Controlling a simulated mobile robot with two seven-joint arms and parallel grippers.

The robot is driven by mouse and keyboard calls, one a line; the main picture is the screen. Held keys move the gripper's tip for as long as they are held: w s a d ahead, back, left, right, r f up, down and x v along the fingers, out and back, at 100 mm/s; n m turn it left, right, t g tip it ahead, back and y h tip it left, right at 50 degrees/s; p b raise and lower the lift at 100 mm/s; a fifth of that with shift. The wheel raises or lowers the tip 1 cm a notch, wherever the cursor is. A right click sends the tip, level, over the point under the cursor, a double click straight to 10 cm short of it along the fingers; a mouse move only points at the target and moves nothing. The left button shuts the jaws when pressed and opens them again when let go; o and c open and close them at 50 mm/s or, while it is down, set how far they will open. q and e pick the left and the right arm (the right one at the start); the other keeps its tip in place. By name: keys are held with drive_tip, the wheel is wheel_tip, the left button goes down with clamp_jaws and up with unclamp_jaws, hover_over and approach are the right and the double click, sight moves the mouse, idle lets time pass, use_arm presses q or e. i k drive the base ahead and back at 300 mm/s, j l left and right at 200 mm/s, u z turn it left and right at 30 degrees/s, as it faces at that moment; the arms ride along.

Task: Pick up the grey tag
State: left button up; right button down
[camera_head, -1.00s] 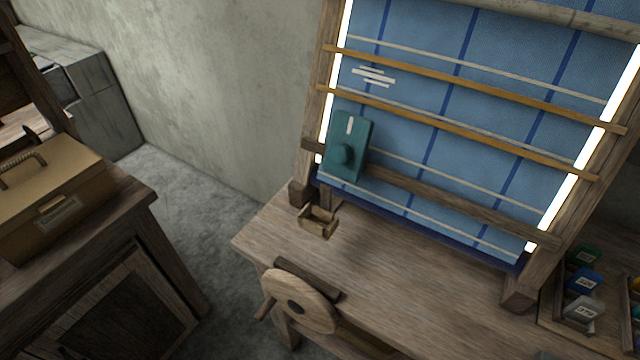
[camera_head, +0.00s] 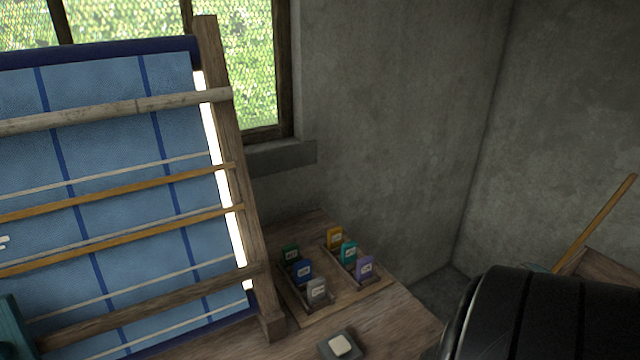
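The grey tag (camera_head: 317,289) stands upright at the near end of the left row in a wooden tag rack (camera_head: 333,305) on the table, right of the loom. A blue tag (camera_head: 301,271) and a green tag (camera_head: 290,253) stand behind it in the same row. A yellow tag (camera_head: 334,238), a teal tag (camera_head: 348,252) and a purple tag (camera_head: 364,267) stand in the right row. Neither of my grippers shows in the head view.
The loom (camera_head: 238,180) with blue cloth fills the left side. A small dark block with a pale top (camera_head: 340,345) lies on the table in front of the rack. A large black rounded shape (camera_head: 550,315) covers the lower right. A wooden pole (camera_head: 597,222) leans at the far right.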

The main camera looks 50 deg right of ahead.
sight(315, 288)
drive_tip(key=z, duration=1.7)
